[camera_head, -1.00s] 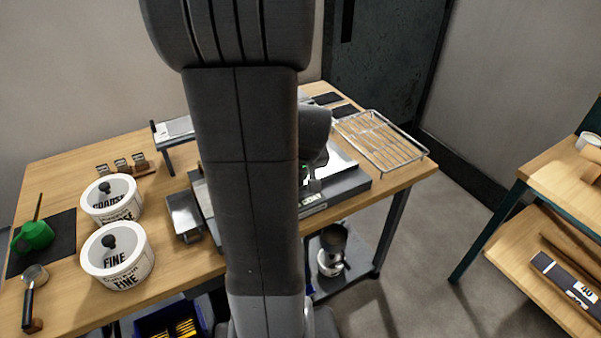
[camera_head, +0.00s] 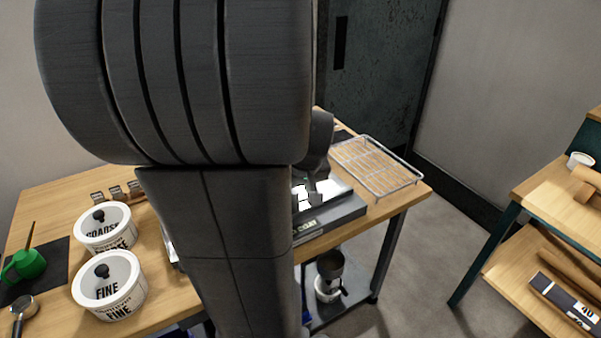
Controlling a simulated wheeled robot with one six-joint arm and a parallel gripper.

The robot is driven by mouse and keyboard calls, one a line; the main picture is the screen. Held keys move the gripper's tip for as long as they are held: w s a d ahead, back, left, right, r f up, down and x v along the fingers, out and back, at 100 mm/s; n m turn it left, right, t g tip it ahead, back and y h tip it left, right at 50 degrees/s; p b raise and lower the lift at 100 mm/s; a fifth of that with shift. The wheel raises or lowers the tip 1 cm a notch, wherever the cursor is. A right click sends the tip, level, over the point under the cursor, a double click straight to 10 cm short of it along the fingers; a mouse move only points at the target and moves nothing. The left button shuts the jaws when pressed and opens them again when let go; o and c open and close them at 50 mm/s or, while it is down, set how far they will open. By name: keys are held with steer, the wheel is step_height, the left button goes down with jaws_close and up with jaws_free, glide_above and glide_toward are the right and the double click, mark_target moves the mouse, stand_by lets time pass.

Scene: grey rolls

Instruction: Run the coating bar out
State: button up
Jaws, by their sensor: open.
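A flat coating device with a dark grey base (camera_head: 345,212) and a bright white plate (camera_head: 338,188) sits at the right part of the wooden table. My arm hides its left side. My gripper (camera_head: 313,197) is low over the bright plate, pointing down, with its jaws open. Its fingertips are small and partly lost against the plate, so I cannot tell whether they touch anything. I cannot make out the coating bar; it may be hidden behind my arm.
A wire rack (camera_head: 376,167) lies at the table's right end. A second bench (camera_head: 545,195) is at right, with bare floor between.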

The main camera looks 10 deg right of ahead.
steer(key=v, duration=0.7)
steer(key=shift+f, duration=0.2)
steer(key=x, duration=1.3)
steer(key=shift+w+f, duration=0.2)
steer(key=shift+f, duration=0.05)
